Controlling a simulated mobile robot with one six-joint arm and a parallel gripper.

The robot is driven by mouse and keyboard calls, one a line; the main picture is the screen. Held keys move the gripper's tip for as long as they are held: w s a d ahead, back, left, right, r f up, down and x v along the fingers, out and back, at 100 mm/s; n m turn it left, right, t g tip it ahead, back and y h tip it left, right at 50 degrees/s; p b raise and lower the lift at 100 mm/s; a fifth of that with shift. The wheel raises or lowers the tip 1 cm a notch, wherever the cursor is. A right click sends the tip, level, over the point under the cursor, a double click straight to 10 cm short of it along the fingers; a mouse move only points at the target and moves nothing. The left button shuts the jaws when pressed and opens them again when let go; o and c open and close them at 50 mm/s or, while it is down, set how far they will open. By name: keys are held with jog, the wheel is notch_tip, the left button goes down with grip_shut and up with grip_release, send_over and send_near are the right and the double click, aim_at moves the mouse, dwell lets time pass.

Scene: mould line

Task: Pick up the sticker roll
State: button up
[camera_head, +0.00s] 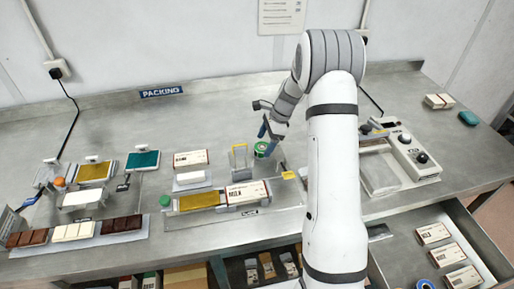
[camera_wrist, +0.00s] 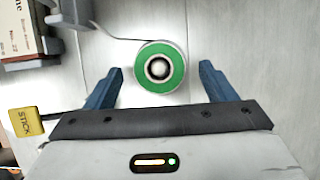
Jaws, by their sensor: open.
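The sticker roll (camera_wrist: 174,77) is a round green roll with a pale rim and a dark-ringed centre, seen from above in the wrist view. In the head view the sticker roll (camera_head: 261,149) stands on the steel bench, right of a small grey stand with a yellow top. My gripper (camera_wrist: 160,84) is open, with one blue finger on each side of the roll and clear gaps between. The fingertips reach about the roll's lower half in the picture. In the head view my gripper (camera_head: 268,135) is just above and beside the roll, partly covering it.
A yellow STICK tab (camera_wrist: 26,121) and a white carton (camera_wrist: 20,35) lie left of the roll. The grey stand (camera_head: 240,158) is close to the roll. A MILK box (camera_head: 245,192) sits in front. A machine with knobs (camera_head: 408,150) is at right. Open drawers (camera_head: 480,235) are below.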

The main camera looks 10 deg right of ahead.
jog(key=shift+x, duration=0.8)
jog(key=shift+c, duration=0.3)
jog(key=c, duration=1)
